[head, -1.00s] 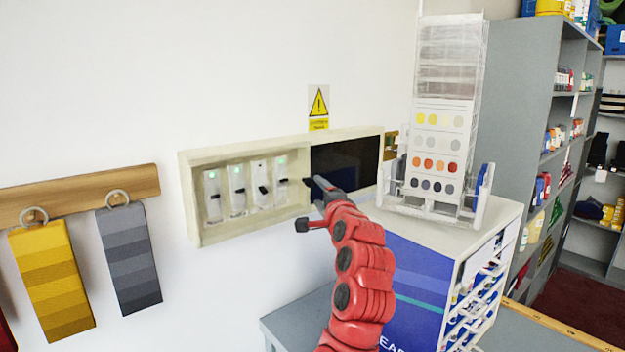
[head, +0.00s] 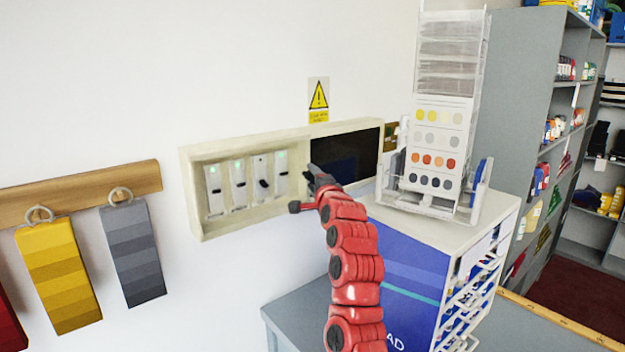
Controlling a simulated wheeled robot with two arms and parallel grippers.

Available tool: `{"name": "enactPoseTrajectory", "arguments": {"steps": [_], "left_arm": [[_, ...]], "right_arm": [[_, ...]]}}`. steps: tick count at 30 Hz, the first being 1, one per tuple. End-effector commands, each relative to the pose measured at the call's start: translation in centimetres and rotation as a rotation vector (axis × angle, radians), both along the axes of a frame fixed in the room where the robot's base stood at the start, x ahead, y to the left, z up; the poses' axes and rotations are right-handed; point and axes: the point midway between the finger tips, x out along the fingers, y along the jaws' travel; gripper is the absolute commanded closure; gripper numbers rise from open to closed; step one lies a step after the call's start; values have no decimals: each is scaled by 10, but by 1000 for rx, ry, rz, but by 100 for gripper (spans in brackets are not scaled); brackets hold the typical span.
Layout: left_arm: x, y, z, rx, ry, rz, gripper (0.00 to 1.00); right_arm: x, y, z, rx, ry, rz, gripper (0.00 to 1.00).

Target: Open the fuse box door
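The fuse box (head: 250,144) is a shallow cream frame on the white wall. Its left half is uncovered and shows several switches (head: 238,184) with green lights. A dark, flat door panel (head: 350,152) covers the right half. My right gripper (head: 309,189) is in front of the box's lower edge, near the left edge of the dark panel. Its dark fingers are small and seen partly from behind, so I cannot tell whether they touch the panel or how far apart they are. My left gripper is out of view.
A blue and white cabinet (head: 405,285) with a clear swatch stand (head: 440,150) is close to the right of my arm. Yellow (head: 60,275) and grey (head: 132,252) swatches hang from a wooden rail at left. A warning sign (head: 318,98) is above the box.

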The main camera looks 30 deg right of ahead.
Motion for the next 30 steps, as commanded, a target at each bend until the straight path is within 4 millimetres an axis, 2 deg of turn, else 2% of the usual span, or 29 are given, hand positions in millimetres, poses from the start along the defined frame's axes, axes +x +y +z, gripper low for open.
{"name": "enactPoseTrajectory", "arguments": {"steps": [1,9,30], "left_arm": [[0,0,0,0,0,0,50],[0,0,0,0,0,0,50],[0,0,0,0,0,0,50]], "right_arm": [[0,0,0,0,0,0,54],[0,0,0,0,0,0,100],[0,1,0,0,1,1,100]]}}
